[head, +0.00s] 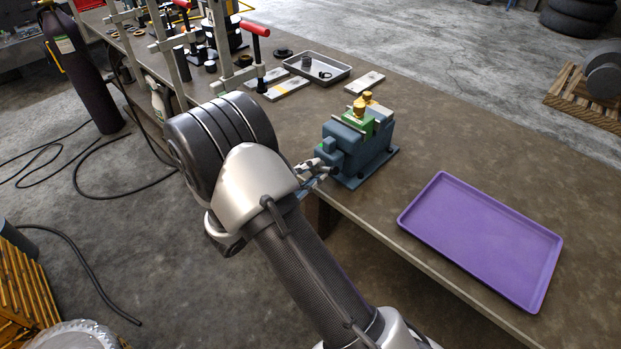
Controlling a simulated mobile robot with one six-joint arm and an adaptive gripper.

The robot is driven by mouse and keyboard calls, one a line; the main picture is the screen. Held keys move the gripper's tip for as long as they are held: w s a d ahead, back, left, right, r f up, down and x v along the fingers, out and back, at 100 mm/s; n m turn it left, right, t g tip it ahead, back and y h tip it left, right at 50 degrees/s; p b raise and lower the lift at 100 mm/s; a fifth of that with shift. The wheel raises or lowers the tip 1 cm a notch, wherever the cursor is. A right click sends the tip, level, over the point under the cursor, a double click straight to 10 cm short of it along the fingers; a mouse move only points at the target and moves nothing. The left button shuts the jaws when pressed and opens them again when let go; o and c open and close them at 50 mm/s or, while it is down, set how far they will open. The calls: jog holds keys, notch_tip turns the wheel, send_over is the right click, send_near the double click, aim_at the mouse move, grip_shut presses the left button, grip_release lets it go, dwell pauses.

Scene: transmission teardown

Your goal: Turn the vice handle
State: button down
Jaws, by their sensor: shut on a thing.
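The blue vice (364,155) stands on the workbench near its front edge. Green jaw pieces (356,131) sit on its top, with a brass-coloured part (362,104) between them. My gripper (326,168) is at the vice's front left end, beyond my large dark wrist joint. It is shut at the spot where the handle would be. The handle itself is hidden or too small to make out, and the fingers show only in part.
A purple tray (482,240) lies on the bench to the right of the vice. A grey metal tray (317,66) with small dark parts, pale blocks (286,88) and red-handled clamps (257,30) stand at the back left.

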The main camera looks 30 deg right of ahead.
jog(key=shift+m+b, duration=0.3)
jog(key=shift+m, duration=0.1)
jog(key=c, duration=1.7)
grip_release()
jog(key=o, duration=0.3)
jog(key=shift+s+a, duration=0.1)
jog(key=shift+a, duration=0.15)
jog(key=shift+o, duration=0.2)
jog(key=v, duration=1.1)
jog(key=shift+a, duration=0.25)
jog(key=shift+r, duration=0.1)
